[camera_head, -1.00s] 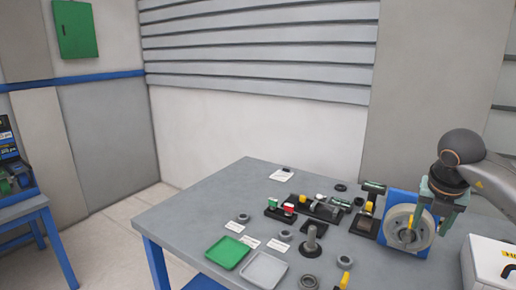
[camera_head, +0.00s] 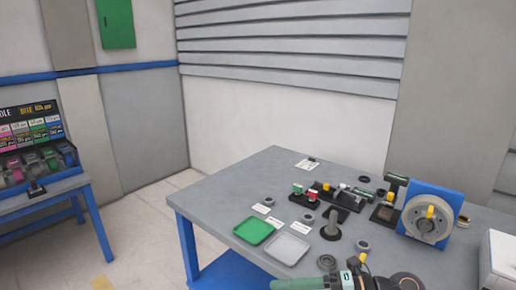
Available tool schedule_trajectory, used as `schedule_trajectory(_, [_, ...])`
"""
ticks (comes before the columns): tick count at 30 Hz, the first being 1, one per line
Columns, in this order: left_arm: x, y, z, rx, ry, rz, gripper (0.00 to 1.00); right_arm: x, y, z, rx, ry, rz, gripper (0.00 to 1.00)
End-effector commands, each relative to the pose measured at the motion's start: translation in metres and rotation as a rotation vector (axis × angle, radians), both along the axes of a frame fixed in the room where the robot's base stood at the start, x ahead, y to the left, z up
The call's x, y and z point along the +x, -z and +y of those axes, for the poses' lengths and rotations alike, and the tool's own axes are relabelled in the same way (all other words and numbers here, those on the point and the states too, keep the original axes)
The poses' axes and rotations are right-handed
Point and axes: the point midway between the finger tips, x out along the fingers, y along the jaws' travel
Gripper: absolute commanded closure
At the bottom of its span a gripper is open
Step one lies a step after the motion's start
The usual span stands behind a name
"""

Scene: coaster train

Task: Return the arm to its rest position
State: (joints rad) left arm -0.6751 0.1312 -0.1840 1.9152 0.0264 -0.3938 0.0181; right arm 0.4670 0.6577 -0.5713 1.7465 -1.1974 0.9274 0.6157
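My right gripper (camera_head: 300,284) is low at the bottom edge of the head view, in front of the table (camera_head: 225,200). One teal finger points left and is partly cut off by the frame. The dark round wrist joint of my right arm (camera_head: 406,282) is to its right. I cannot tell how far apart the fingers are, and no held object shows. My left gripper is not in view.
A green tray (camera_head: 253,232) and a grey tray (camera_head: 286,248) lie near the table's front edge. A white case (camera_head: 497,265) is at right. A blue side table (camera_head: 98,225) with a display is at left.

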Motion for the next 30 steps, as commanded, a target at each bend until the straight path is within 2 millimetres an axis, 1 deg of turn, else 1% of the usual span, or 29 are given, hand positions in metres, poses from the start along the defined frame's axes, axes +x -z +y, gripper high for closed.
schedule_trajectory(1, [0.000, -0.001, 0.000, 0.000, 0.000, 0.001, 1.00, -0.005, -0.002, 0.011, 0.130, 0.050, 0.050, 0.45])
schedule_trajectory(3, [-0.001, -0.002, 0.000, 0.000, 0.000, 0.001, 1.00, -0.003, -0.007, 0.014, 0.297, 0.150, 0.118, 0.45])
schedule_trajectory(5, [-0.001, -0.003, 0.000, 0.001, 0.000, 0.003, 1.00, 0.001, -0.006, 0.011, 0.425, 0.257, 0.186, 0.45])
schedule_trajectory(7, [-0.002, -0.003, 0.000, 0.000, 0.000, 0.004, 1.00, 0.006, 0.004, 0.000, 0.551, 0.400, 0.283, 0.45])
schedule_trajectory(8, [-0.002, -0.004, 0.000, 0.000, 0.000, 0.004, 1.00, 0.008, 0.011, -0.006, 0.597, 0.466, 0.327, 0.45])
schedule_trajectory(11, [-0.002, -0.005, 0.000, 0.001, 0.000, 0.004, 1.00, 0.010, 0.048, -0.033, 0.714, 0.704, 0.496, 0.45])
schedule_trajectory(13, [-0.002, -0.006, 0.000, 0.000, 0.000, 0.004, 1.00, 0.002, 0.084, -0.053, 0.762, 0.879, 0.632, 0.45])
schedule_trajectory(14, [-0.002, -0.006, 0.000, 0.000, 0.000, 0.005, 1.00, -0.004, 0.102, -0.061, 0.773, 0.955, 0.694, 0.45])
schedule_trajectory(15, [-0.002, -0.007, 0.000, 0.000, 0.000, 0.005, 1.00, -0.015, 0.127, -0.072, 0.781, 1.056, 0.781, 0.45])
schedule_trajectory(16, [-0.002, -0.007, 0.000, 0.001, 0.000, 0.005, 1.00, -0.025, 0.147, -0.079, 0.781, 1.130, 0.848, 0.45])
schedule_trajectory(17, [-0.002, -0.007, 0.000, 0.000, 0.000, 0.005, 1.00, -0.037, 0.165, -0.086, 0.775, 1.197, 0.912, 0.45])
schedule_trajectory(18, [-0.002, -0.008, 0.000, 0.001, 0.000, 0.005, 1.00, -0.053, 0.187, -0.092, 0.764, 1.276, 0.992, 0.45])
schedule_trajectory(20, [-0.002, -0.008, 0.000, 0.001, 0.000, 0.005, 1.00, -0.079, 0.216, -0.100, 0.738, 1.378, 1.104, 0.45])
schedule_trajectory(21, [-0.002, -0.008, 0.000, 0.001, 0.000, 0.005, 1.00, -0.096, 0.232, -0.103, 0.721, 1.433, 1.171, 0.45])
schedule_trajectory(24, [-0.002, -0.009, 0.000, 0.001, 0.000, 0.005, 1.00, -0.132, 0.261, -0.107, 0.677, 1.533, 1.304, 0.45])
schedule_trajectory(25, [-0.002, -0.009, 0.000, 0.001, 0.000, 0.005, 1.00, -0.140, 0.266, -0.107, 0.665, 1.553, 1.332, 0.45])
schedule_trajectory(27, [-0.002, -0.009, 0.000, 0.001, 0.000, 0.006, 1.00, -0.155, 0.276, -0.108, 0.645, 1.587, 1.384, 0.45])
schedule_trajectory(30, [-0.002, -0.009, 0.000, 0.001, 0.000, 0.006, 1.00, -0.165, 0.282, -0.108, 0.630, 1.607, 1.419, 0.45])
